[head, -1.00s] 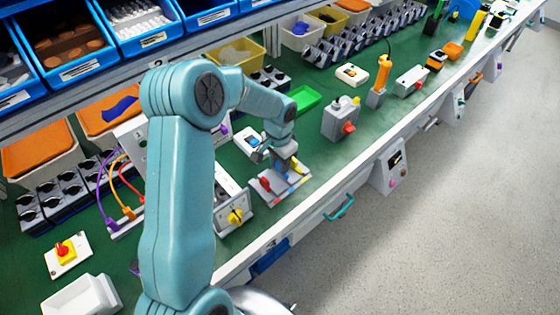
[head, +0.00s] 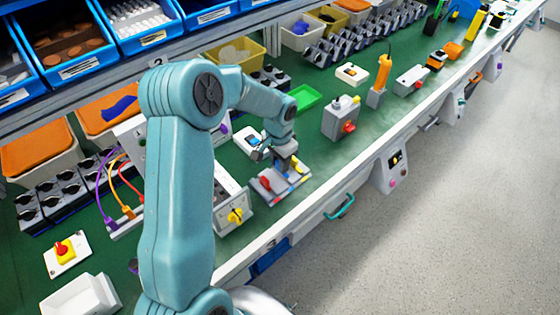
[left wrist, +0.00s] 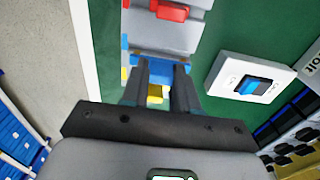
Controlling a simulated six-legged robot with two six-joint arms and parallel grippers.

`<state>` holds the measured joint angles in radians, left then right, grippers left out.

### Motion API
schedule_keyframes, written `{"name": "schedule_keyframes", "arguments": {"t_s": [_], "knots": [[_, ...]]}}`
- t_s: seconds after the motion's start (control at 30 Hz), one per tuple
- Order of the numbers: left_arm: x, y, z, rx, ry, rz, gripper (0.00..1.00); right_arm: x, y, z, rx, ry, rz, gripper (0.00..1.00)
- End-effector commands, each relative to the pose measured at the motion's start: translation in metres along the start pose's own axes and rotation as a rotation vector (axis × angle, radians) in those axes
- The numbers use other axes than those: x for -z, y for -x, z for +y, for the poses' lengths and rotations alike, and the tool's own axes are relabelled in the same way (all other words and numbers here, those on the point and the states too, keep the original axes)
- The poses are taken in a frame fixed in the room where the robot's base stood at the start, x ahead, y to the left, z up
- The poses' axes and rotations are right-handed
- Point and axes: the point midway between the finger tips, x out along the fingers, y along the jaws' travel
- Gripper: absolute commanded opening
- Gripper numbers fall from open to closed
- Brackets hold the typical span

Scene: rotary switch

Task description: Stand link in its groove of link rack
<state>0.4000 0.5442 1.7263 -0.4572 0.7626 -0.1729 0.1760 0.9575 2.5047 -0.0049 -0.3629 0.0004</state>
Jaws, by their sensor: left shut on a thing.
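The link rack (head: 268,194) is a grey grooved block on the green bench, near its front edge. It also shows in the left wrist view (left wrist: 168,36). A red link (head: 266,184) stands at its left end, and yellow pieces (head: 298,168) show at its right. My left gripper (head: 284,165) points down over the rack. In the left wrist view my left gripper (left wrist: 160,66) is shut on a blue link (left wrist: 131,54), at or just above the rack. The fingers hide its lower part, so I cannot tell whether it sits in a groove. My right gripper is out of view.
A white plate with a blue rocker switch (head: 252,141) lies behind the rack. A grey box with a yellow knob (head: 235,215) stands to its left. A grey box with a red knob (head: 342,120) stands to the right. Green bench is free between.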

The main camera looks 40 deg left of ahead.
Motion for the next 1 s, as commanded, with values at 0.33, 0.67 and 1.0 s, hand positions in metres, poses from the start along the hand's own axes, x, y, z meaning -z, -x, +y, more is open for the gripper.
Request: {"name": "schedule_keyframes", "arguments": {"t_s": [0.33,0.67,1.0], "knots": [[0.0,-0.005,0.0,0.0,0.0,0.001,0.0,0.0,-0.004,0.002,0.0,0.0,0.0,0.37],[0.0,-0.015,0.0,0.001,0.0,0.001,0.0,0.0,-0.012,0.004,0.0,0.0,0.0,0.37],[-0.001,-0.025,0.0,0.0,0.0,0.0,0.0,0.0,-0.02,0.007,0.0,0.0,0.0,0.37]]}}
